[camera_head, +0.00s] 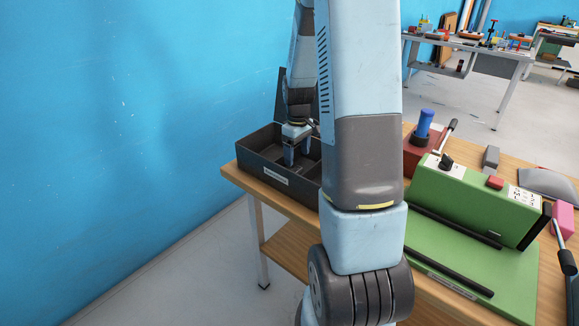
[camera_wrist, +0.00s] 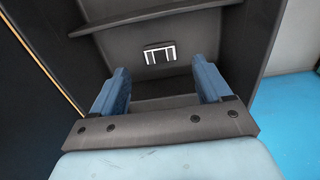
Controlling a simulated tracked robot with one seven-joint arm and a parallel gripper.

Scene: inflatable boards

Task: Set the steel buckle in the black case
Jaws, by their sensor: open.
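The black case (camera_head: 262,171) stands open at the left end of the wooden bench, its lid raised behind it. My gripper (camera_head: 297,158) reaches down into the case, its fingers apart and empty. In the wrist view the steel buckle (camera_wrist: 160,53), a small bright metal frame, lies inside the dark case (camera_wrist: 262,35), just beyond and between my open fingertips (camera_wrist: 160,66). The buckle touches neither finger. A ridge or divider of the case runs beyond it. In the head view I cannot make out the buckle.
A green machine (camera_head: 455,195) on a green base stands right of my arm, with a red block with a blue knob (camera_head: 424,127) behind it. The blue wall (camera_head: 120,120) is left of the bench. My arm hides the bench's middle.

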